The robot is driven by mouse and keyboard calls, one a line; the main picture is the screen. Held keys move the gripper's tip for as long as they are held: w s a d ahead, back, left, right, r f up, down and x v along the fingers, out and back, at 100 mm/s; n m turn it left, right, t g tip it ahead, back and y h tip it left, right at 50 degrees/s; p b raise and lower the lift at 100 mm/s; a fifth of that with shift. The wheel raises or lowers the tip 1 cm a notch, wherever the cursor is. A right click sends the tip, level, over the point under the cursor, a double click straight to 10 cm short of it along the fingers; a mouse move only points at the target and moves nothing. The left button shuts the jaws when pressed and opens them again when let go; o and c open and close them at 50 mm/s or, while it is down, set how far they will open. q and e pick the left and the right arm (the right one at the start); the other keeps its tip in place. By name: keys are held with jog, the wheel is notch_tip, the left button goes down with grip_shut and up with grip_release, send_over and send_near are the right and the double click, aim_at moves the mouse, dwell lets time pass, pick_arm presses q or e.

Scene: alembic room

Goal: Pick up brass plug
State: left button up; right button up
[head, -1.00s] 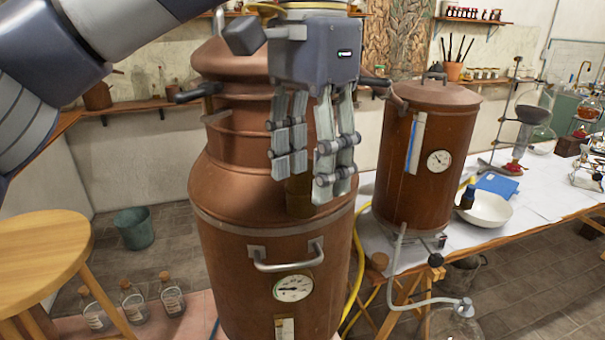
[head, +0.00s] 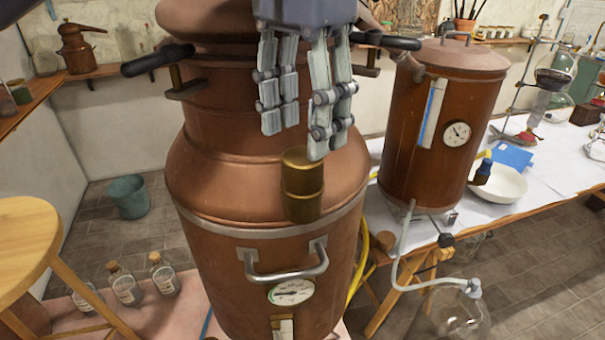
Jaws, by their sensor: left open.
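The brass plug (head: 302,186) is a short, dark golden cylinder in the head view. It stands out at the shoulder of the large copper still (head: 255,265), above the metal handle. My left gripper (head: 295,140) hangs from the top of the view with its fingers pointing down and spread apart. Its right finger ends at or just above the plug's top edge; I cannot tell if they touch. Its left finger is up and left of the plug. Nothing is between the fingers. My right gripper is not in view.
A second copper vessel (head: 440,130) stands on the white-covered table (head: 540,180) at right, with a white bowl (head: 497,184). A wooden stool (head: 25,235) and several corked bottles (head: 163,274) are at left. Black-gripped side handles (head: 158,60) flank the still's neck.

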aim_at(303, 155)
pick_arm(q)
jog(key=shift+f, duration=0.3)
notch_tip(303, 155, down, 4)
jog(key=shift+s+f+p, duration=0.1)
jog(key=shift+f+p, duration=0.15)
jog(key=shift+p, duration=0.35)
jog(key=shift+f, duration=0.35)
jog(key=shift+c, duration=0.6)
jog(key=c, duration=0.8)
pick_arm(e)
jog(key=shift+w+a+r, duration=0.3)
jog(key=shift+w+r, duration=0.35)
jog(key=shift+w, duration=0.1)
